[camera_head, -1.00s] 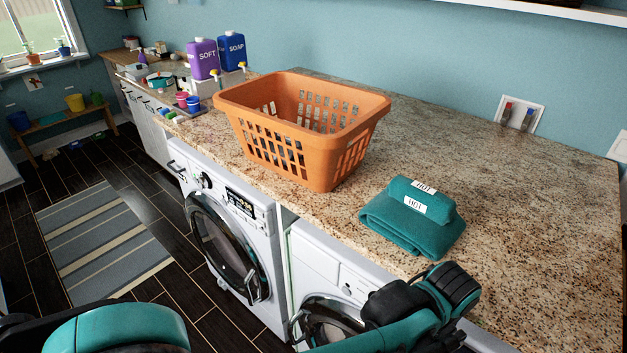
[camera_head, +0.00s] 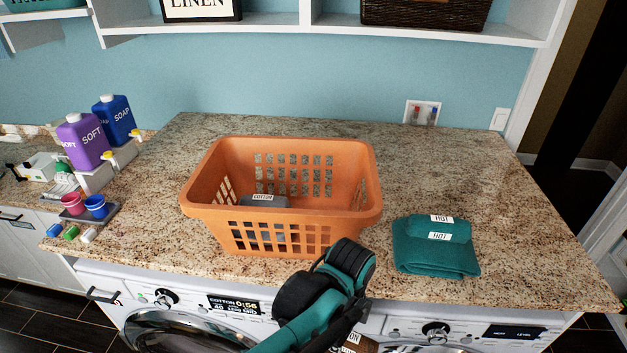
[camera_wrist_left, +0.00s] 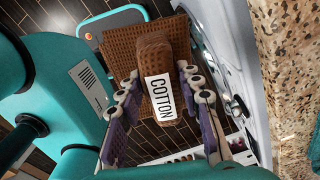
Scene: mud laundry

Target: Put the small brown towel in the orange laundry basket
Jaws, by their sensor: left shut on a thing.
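The small brown towel (camera_wrist_left: 153,55), folded with a white COTTON label, is held between the fingers of my left gripper (camera_wrist_left: 158,92). In the head view only a bit of the brown towel (camera_head: 362,347) shows at the bottom edge, below the counter front, with my left forearm and wrist in front. The orange laundry basket (camera_head: 225,215) stands upright on the counter, up and left of my left wrist. A dark grey folded cloth with a COTTON label (camera_head: 263,198) lies inside it. My right gripper is out of view.
Folded teal towels labelled HOT (camera_head: 437,258) lie right of the basket. Purple SOFT (camera_head: 83,142) and blue SOAP (camera_head: 115,120) bottles stand at the left with small cups. The granite counter (camera_head: 480,175) is clear behind the towels. Washers stand beneath; a shelf (camera_head: 330,30) hangs above.

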